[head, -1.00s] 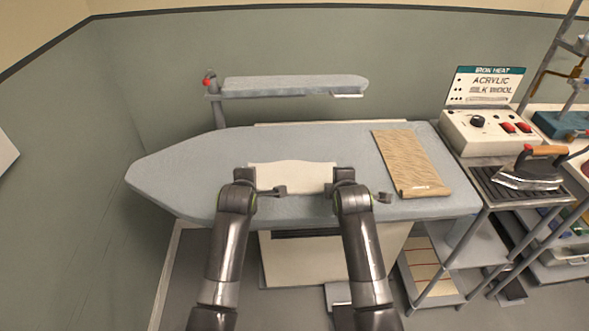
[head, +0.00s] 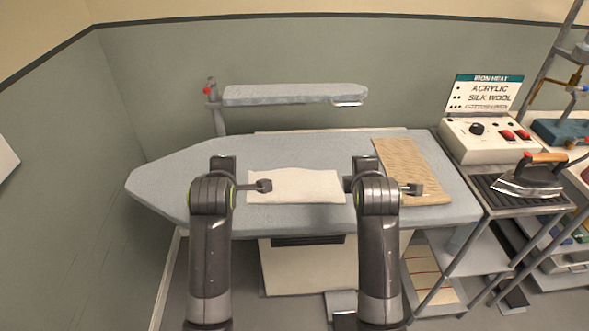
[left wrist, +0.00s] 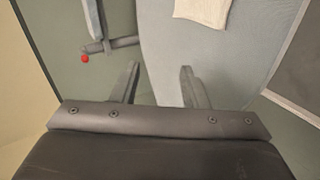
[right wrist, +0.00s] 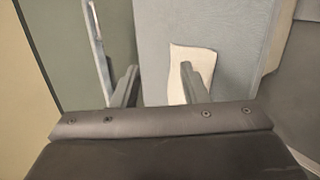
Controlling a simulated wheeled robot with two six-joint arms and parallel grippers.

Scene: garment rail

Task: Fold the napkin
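A white napkin (head: 296,187) lies as a flat rectangle on the grey ironing board (head: 175,172), with a slightly wavy far edge. It shows at the top of the left wrist view (left wrist: 204,10) and behind a finger in the right wrist view (right wrist: 205,62). My left gripper (head: 222,163) is beside the napkin's left edge, apart from it, open and empty. My right gripper (head: 362,163) is by its right edge, open, with no cloth visibly held. My right forearm is close to that edge; whether the gripper touches the cloth cannot be told.
A tan patterned folded cloth (head: 412,170) lies on the board just right of my right gripper. A narrow sleeve board (head: 295,93) stands behind. An iron (head: 530,180) rests on a rack at the right, below a control box (head: 487,137). The board's left end is clear.

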